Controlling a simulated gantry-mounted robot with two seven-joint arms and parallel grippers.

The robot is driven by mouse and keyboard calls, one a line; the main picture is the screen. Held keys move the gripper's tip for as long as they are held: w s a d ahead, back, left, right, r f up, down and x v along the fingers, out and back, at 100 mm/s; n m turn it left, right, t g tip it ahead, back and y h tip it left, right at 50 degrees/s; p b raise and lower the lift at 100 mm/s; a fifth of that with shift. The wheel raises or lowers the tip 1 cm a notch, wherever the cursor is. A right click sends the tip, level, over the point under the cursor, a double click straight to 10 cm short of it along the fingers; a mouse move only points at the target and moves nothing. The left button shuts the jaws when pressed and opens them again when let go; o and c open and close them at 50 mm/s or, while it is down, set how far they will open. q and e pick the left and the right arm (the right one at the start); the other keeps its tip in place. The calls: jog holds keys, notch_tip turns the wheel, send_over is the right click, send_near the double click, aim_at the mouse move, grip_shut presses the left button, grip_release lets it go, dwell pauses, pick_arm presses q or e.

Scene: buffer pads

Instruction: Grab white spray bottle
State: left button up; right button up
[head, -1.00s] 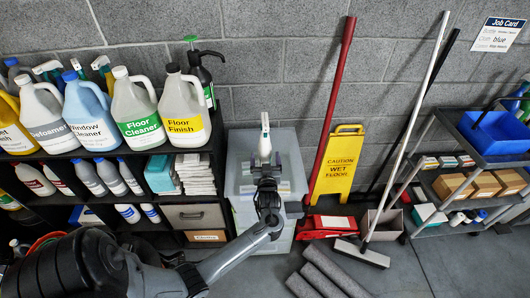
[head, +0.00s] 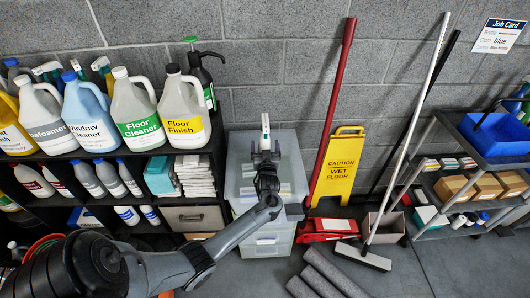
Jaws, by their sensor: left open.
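A white spray bottle (head: 265,127) with a dark green detail at its head stands upright on top of a translucent plastic drawer unit (head: 288,150). My left gripper (head: 266,149) is open, its fingers on either side of the bottle's body in the picture. The gripper and wrist hide the lower part of the bottle. I cannot tell whether the fingers touch it. My right gripper is not in view.
A black shelf at the left holds several large jugs, including the floor finish jug (head: 184,108). A red-handled mop (head: 331,110), a yellow caution sign (head: 339,165) and a broom (head: 362,257) stand right of the drawers. A grey cart (head: 470,150) is farther right.

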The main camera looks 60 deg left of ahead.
pick_arm(q)
grip_shut()
jog(key=shift+r, duration=0.15)
dwell(0.4)
jog(key=shift+r, duration=0.1)
